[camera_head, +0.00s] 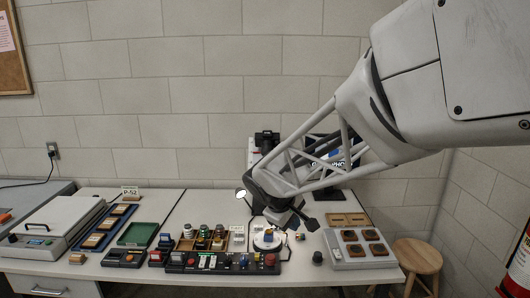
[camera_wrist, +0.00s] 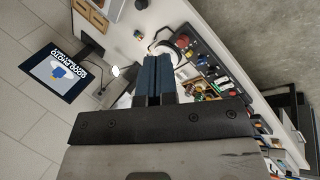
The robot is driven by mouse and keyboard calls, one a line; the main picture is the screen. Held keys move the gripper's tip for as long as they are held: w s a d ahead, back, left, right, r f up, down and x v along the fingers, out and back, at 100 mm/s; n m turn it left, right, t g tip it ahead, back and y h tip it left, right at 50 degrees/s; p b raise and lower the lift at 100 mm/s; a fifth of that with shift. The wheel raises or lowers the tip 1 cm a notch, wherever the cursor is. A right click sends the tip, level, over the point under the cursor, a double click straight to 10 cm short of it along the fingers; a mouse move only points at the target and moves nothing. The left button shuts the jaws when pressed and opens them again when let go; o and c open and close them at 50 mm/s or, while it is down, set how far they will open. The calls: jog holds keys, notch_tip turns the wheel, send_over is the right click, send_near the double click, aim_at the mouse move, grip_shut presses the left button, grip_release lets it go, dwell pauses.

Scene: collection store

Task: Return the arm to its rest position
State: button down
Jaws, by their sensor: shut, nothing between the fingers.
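My arm comes in from the upper right of the head view and slants down to the left over the white table (camera_head: 205,277). My gripper (camera_head: 296,219) is at its lower end, above the middle-right part of the table, close to a round white stand (camera_head: 266,245). In the wrist view my gripper (camera_wrist: 156,62) shows its two dark blue fingers side by side, shut with nothing between them. The round white stand (camera_wrist: 166,50) lies beyond the fingertips there. The arm hides part of the back of the table.
A black control strip (camera_head: 222,264) with coloured buttons runs along the front edge. A monitor (camera_wrist: 57,74) stands behind. A wooden stool (camera_head: 418,256) is on the right.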

jog(key=s+d+r+m+y, duration=0.1)
jog(key=s+d+m, duration=0.3)
jog(key=s, duration=1)
jog(key=s+d+r+m+g+y, duration=0.1)
jog(key=s+d+m+y, duration=0.2)
jog(key=s, duration=1.2)
jog(key=d+m, duration=0.2)
jog(key=d, duration=0.2)
jog(key=shift+d+r+m, duration=0.2)
jog(key=shift+m, duration=0.1)
